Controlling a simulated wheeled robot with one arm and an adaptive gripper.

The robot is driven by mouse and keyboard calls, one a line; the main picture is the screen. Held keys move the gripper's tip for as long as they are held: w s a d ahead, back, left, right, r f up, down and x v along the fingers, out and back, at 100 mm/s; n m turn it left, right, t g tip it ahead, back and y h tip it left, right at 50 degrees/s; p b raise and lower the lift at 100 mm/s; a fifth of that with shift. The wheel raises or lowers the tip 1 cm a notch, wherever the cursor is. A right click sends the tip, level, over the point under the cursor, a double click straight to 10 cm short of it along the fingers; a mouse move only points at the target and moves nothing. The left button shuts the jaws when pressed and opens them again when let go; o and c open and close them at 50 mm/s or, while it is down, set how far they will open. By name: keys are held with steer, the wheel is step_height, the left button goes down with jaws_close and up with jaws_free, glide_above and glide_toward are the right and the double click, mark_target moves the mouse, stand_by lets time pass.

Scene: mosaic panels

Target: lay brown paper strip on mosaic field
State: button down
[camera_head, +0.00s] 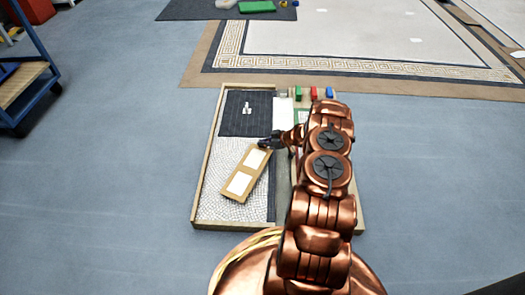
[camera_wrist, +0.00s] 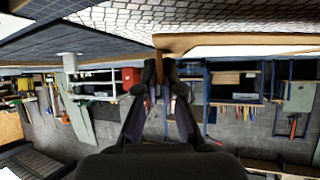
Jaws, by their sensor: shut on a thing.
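The brown paper strip (camera_head: 232,195) bears two white rectangles and lies slanted across the white mosaic field (camera_head: 215,160) in the head view. My gripper (camera_head: 268,143) is shut on the strip's upper right end. The strip's brown edge (camera_wrist: 225,40) also shows in the wrist view, with the mosaic field (camera_wrist: 220,17) beyond it. My gripper's fingertips (camera_wrist: 159,72) close around a narrow brown end there. I cannot tell whether the strip touches the field or hangs just above it. My arm hides part of the panel's right side.
A wooden frame (camera_head: 206,150) borders the panel. A dark section (camera_head: 245,122) with small white pieces lies above the field. Green (camera_head: 298,93), red (camera_head: 314,94) and blue (camera_head: 329,92) blocks stand at the far edge. A blue cart (camera_head: 30,75) stands left; floor between is clear.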

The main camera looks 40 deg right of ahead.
steer(key=shift+f+b, duration=1.05)
steer(key=shift+f, duration=0.8)
steer(key=c, duration=1.3)
jaws_free()
steer(key=shift+f, duration=0.1)
